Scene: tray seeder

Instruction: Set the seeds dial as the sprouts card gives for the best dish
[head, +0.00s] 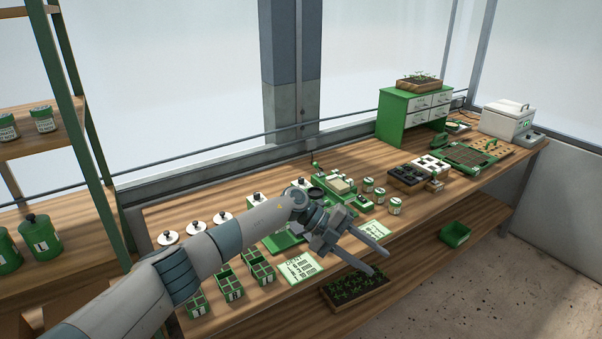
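My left gripper (381,267) reaches over the bench's front edge, its two fingers apart with nothing between them. A white printed card (299,268) lies on the bench below my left wrist. A second, green-tinted card (376,232) lies to its right, beyond the fingers. The print is too small to read, so I cannot tell which is the sprouts card. A green seeder-like device (342,188) stands behind the gripper. No seeds dial can be made out; my arm hides part of the bench. Green divided dishes (229,288) stand left of the white card. My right gripper is out of view.
Labelled jars (395,206) stand right of the device. Dark trays (407,179), a green drawer cabinet (392,117) and a white box (508,119) fill the right. A seedling tray (356,292) sits below.

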